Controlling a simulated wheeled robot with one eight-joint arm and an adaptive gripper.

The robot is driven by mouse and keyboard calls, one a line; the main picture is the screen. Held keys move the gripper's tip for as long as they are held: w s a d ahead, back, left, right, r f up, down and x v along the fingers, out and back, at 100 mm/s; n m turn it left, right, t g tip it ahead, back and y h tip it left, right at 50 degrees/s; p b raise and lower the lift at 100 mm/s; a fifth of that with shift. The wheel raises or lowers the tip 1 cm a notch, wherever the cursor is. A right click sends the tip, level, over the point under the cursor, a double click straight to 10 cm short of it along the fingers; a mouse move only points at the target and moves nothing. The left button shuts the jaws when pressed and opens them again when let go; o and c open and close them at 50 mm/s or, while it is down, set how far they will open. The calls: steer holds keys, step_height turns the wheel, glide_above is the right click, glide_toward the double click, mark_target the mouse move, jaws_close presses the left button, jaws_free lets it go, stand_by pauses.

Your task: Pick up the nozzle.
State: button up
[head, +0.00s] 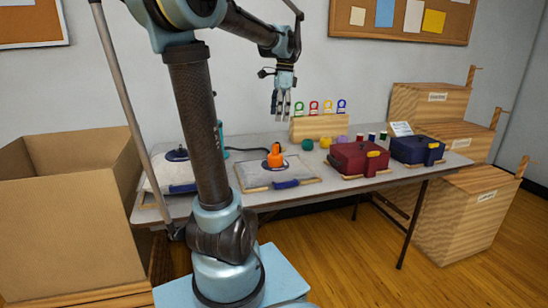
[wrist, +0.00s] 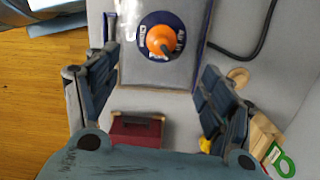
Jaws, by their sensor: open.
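The nozzle seems to be the orange cone-like piece (head: 275,156) on the grey flat case (head: 252,177) in the middle of the table. In the wrist view, the orange nozzle (wrist: 160,40) has a dark tip and sits on a dark blue round label with white lettering. My gripper (head: 282,112) hangs above the table, above and slightly behind the nozzle in the head view. It is open and empty. In the wrist view, my gripper's fingers (wrist: 158,65) are spread wide, with the nozzle ahead between them, apart from both.
A similar case (head: 160,178) lies left, partly behind my arm. A red box (head: 358,159) and a blue box (head: 417,150) stand right. A wooden rack (head: 319,127) with coloured hooped pieces stands behind, near yarn balls. A black cable (wrist: 252,42) curves beside the case.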

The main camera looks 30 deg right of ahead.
mark_target(275, 144)
steer(key=shift+n, duration=0.8)
steer(key=f, duration=0.4)
steer(key=a+f, duration=0.1)
steer(key=f, duration=0.6)
steer(key=shift+w+a+f, duration=0.15)
steer(key=shift+f, duration=0.2)
steer(key=shift+w+a+f, duration=0.1)
steer(key=shift+w+f, duration=0.05)
steer(key=shift+f, duration=1.2)
steer(key=shift+w+a+f, duration=0.1)
steer(key=shift+w+f, duration=0.05)
steer(key=shift+f, duration=1.2)
steer(key=c, duration=1.2)
